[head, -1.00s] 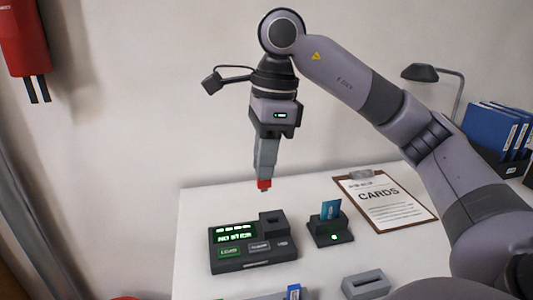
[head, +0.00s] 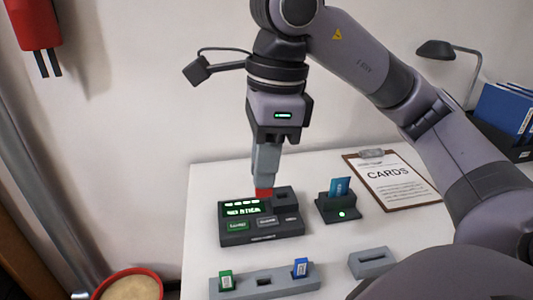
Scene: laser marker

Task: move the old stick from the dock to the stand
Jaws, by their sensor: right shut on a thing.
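My right gripper (head: 264,178) points down and is shut on a red stick (head: 264,193). Only the lower end of the stick shows below the fingers. The stick overlaps the back edge of the dark dock (head: 291,222) in the picture, left of its raised socket block (head: 281,194). I cannot tell how high it is above the dock. The dock has a lit green display. The grey stand (head: 244,288) is in front, with a green stick (head: 226,281) at left, a blue stick (head: 300,268) at right and an empty slot between.
A small dark card reader (head: 338,214) with a blue card stands right of the dock. A clipboard (head: 395,182) reading CARDS lies behind it. A grey slotted block (head: 372,262) is right of the stand. A red-rimmed bowl (head: 130,285) is at lower left.

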